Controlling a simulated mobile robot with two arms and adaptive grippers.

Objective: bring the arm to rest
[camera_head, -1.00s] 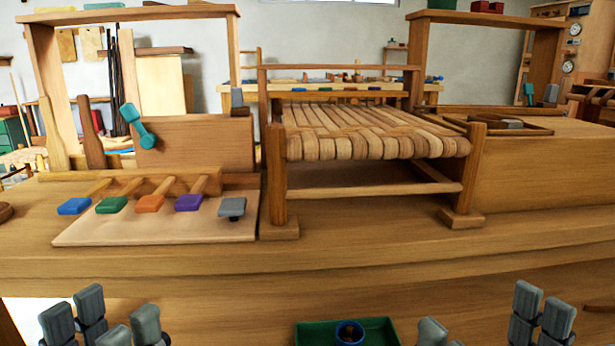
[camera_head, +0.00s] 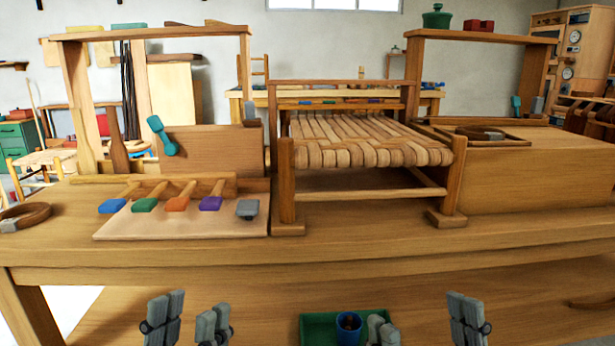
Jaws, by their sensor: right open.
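My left gripper (camera_head: 190,320) is at the bottom left of the head view, in front of the bench (camera_head: 420,252). Its fingers stand apart with a narrow gap and nothing between them. My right gripper (camera_head: 424,322) is at the bottom, right of centre. Its fingers are wide apart and empty. Both sets of fingers point up, clear of the bench top. The arms behind them are out of the frame. The bark-strip seat (camera_head: 365,150) stands on the bench, its pale strips woven over a wooden frame.
Several mallets with coloured heads, one orange (camera_head: 177,204), lie on a board at the left. A teal mallet (camera_head: 162,136) leans behind them. A green tray (camera_head: 316,328) with a blue cup (camera_head: 349,326) lies low between my grippers. A coil (camera_head: 25,216) lies at far left.

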